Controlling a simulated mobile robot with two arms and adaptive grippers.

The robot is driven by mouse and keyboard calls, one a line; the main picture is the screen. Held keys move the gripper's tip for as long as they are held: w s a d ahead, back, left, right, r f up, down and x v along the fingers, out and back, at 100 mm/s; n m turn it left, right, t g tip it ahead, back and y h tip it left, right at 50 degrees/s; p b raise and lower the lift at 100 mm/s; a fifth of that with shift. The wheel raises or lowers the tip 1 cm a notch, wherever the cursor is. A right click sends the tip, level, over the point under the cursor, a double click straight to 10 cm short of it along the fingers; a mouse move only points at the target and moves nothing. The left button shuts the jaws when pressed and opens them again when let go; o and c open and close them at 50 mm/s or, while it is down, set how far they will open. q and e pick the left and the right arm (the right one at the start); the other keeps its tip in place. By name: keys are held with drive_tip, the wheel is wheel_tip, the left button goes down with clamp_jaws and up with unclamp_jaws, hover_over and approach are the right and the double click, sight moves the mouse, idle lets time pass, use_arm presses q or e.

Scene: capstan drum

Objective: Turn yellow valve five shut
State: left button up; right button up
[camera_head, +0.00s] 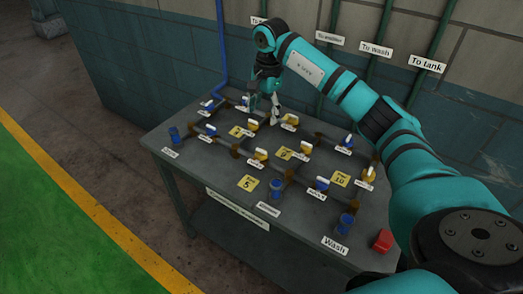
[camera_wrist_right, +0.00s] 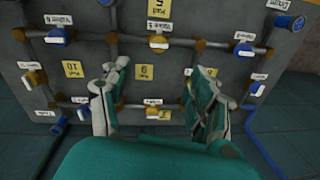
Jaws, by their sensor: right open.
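Several yellow valves with white handles sit on pipe runs on the grey bench. One yellow valve (camera_head: 260,154) stands just behind the yellow plate marked 5 (camera_head: 248,183). It also shows at the top middle of the right wrist view (camera_wrist_right: 158,42); its own label is too small to read surely. My right gripper (camera_head: 264,112) is open, pointing down over the back of the bench, behind that valve and apart from it. In the right wrist view its fingers (camera_wrist_right: 158,92) are spread wide with nothing between them. My left gripper is not in view.
Blue valves and blue end fittings (camera_head: 347,223) share the bench (camera_head: 215,170). A yellow valve (camera_head: 290,122) stands close to my right gripper. Green pipes and a blue pipe (camera_head: 220,50) run up the wall behind.

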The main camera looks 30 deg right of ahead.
sight(261, 151)
drive_tip(key=f+p, duration=0.1)
drive_tip(key=f, duration=0.4)
drive_tip(key=w+f+p, duration=0.1)
drive_tip(key=f+p, duration=0.1)
drive_tip(key=f, duration=0.4)
drive_tip(key=f+p, duration=0.1)
drive_tip(key=f, duration=0.5)
drive_tip(key=shift+w+a+f, duration=0.1)
drive_tip(key=shift+w, duration=0.05)
drive_tip(key=c, duration=1.1)
